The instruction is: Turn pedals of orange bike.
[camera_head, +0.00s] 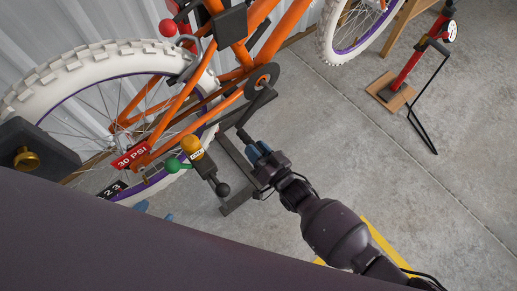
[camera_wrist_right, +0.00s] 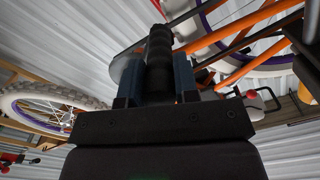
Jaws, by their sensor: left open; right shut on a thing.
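The orange bike (camera_head: 240,55) stands at the top left of the head view, with white tyres and purple rims. Its crank arm (camera_head: 258,104) runs down from the dark chainring (camera_head: 263,77). My right gripper (camera_head: 258,150) is at the lower end of the crank. In the right wrist view, its blue fingers are shut around a black ribbed pedal grip (camera_wrist_right: 159,58), with orange frame tubes (camera_wrist_right: 255,60) behind. My left gripper (camera_head: 152,210) shows only as blue fingertips below the rear wheel, apart from the pedals; the rest is hidden behind my dark body.
A dark stand (camera_head: 238,165) with an orange knob (camera_head: 191,145) and a green knob (camera_head: 173,164) stands by the rear wheel. A red floor pump (camera_head: 405,68) stands at the upper right. The concrete floor (camera_head: 430,185) at the right is clear.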

